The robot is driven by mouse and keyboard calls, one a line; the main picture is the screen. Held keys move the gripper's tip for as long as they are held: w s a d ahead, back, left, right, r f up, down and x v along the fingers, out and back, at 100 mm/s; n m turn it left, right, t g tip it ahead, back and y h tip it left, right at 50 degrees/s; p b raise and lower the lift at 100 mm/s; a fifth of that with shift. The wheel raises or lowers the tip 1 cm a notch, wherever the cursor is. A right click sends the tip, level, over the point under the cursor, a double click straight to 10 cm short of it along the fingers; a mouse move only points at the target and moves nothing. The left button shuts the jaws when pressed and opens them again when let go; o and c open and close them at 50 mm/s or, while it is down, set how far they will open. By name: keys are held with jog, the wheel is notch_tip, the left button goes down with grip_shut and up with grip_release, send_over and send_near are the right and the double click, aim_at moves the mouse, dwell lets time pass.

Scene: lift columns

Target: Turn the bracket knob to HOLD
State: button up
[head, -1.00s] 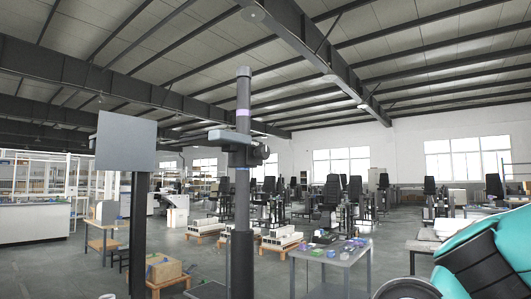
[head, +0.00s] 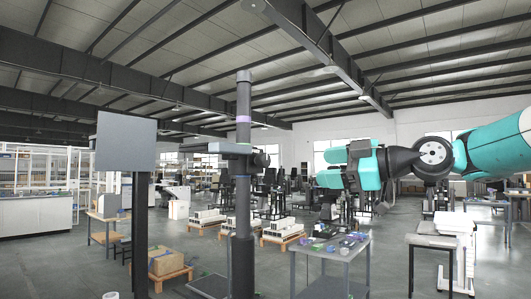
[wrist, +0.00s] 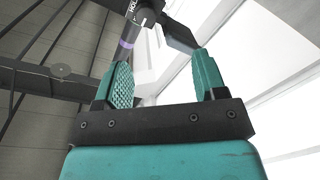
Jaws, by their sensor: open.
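The dark column (head: 243,185) stands left of centre in the head view, with a purple band and a grey bracket (head: 232,149) clamped around it. A dark knob-like part (head: 262,160) sticks out on the bracket's right side; its pointer cannot be read. My gripper (head: 328,167) is open and empty, to the right of the bracket and apart from it. In the wrist view the two teal jaws of my gripper (wrist: 162,68) stand wide apart. Beyond them at the top are the purple-banded column (wrist: 122,52) and the bracket (wrist: 180,32), with partly cut-off lettering that looks like HOLD.
A grey panel on a post (head: 126,142) stands left of the column. A table with small coloured items (head: 325,254) is at the lower right of it. Boxes on a pallet (head: 166,262) stand at the lower left. The air between gripper and column looks clear.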

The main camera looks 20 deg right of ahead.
jog(key=d+r, duration=0.2)
jog(key=p, duration=0.9)
send_near(267, 160)
jog(key=shift+n, duration=0.4)
jog(key=x, duration=0.9)
jog(key=shift+a+r, duration=0.1)
jog(key=shift+a, duration=0.1)
jog(key=shift+w+a+t, duration=0.3)
jog(key=shift+w, duration=0.1)
jog(key=c, duration=0.9)
